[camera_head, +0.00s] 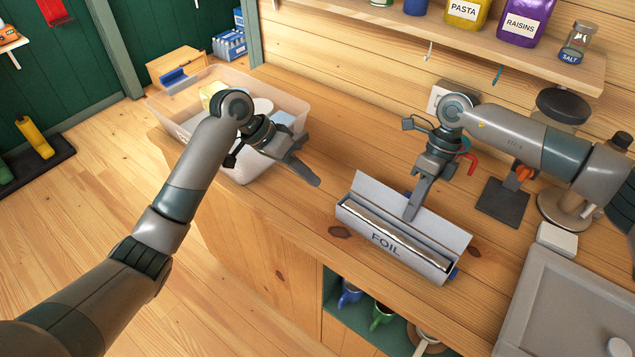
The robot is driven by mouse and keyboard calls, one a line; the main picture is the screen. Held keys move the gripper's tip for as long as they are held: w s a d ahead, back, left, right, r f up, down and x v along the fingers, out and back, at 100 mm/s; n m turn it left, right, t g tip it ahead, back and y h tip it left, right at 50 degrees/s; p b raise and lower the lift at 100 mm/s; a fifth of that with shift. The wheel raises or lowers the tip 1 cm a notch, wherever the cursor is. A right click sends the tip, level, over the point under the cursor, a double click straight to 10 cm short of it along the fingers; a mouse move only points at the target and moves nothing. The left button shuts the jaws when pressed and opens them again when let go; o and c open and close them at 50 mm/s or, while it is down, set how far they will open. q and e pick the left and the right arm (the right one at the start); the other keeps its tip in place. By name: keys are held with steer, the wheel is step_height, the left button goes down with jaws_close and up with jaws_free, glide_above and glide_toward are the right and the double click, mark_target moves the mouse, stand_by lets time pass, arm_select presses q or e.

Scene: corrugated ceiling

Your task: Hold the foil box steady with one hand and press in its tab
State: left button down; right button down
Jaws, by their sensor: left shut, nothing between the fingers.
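The grey foil box (362,232), marked FOIL, sits on the wooden counter with its lid (376,195) raised at the back. A shiny foil roll (385,227) lies inside. A small blue piece (453,273) shows at the box's right end; I cannot tell whether it is the tab.
A clear plastic bin (290,103) with several items stands behind my left gripper. A shelf (545,58) with jars runs along the wall. A grey panel (575,310) and a white block (557,238) lie right of the box. Open cubbies with mugs (381,316) are below the counter.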

steer(key=shift+d, duration=0.1)
stand_by(0.3)
steer(key=c, duration=1.9)
jaws_free()
steer(key=v, duration=1.2)
steer(key=shift+s+f, duration=0.1)
